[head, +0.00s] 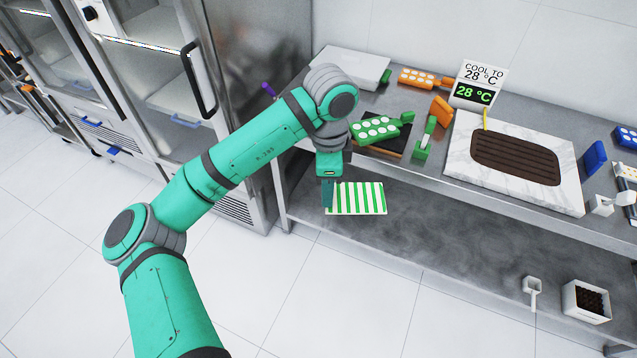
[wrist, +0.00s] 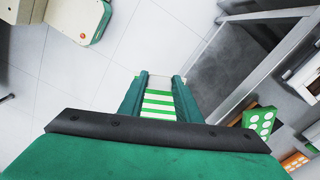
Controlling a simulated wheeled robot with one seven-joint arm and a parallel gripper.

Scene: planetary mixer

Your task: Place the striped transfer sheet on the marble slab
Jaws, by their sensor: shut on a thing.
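The transfer sheet with green and white stripes (head: 361,198) is held by my gripper (head: 328,195) at its left end. It hangs in front of the steel counter's edge, above the lower shelf level in the head view. In the wrist view the striped sheet (wrist: 158,104) lies between the two fingers of my gripper (wrist: 159,82). The marble slab (head: 566,190) lies on the counter to the right, with a dark brown ridged chocolate layer on it. The sheet is apart from the slab.
On the counter (head: 430,175) stand a green mould (head: 376,130), an orange mould (head: 420,78), a green-handled tool (head: 424,145) and a sign reading 28 °C (head: 476,88). A blue scraper (head: 594,157) is right of the slab. A steel cabinet (head: 262,60) stands at the left.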

